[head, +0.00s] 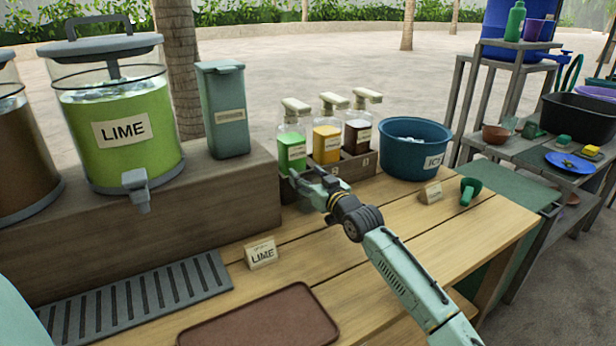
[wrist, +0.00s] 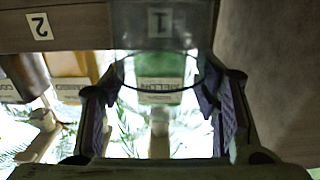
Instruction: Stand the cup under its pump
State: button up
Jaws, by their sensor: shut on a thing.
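A clear, see-through cup (wrist: 185,45) is between my gripper's fingers (wrist: 160,88) in the wrist view, which shows the scene upside down. The cup looks upright; its dark rim shows between the fingers. In the head view my gripper (head: 308,184) is in front of the left end of the pump rack (head: 352,168), and I cannot make out the cup clearly there. Three pump bottles stand in the rack: green (head: 292,150), yellow (head: 326,143) and dark brown (head: 357,136). In the wrist view the number 1 and the green bottle (wrist: 160,68) show through the cup.
A lime dispenser (head: 118,110) and a grey-green bin (head: 224,115) stand on the raised shelf at left. A blue ice tub (head: 412,150) and a green scoop (head: 470,190) are right of the rack. A brown tray (head: 262,322) and a drip grate (head: 140,300) lie in front.

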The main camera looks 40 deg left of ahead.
jog(key=o, duration=1.1)
jog(key=shift+r, duration=0.1)
jog(key=shift+r+p, duration=0.2)
jog(key=shift+p, duration=0.3)
jog(key=b+v, duration=0.3)
jog(key=v, duration=0.9)
jog(key=shift+f+b, duration=0.2)
jog(key=shift+b, duration=0.1)
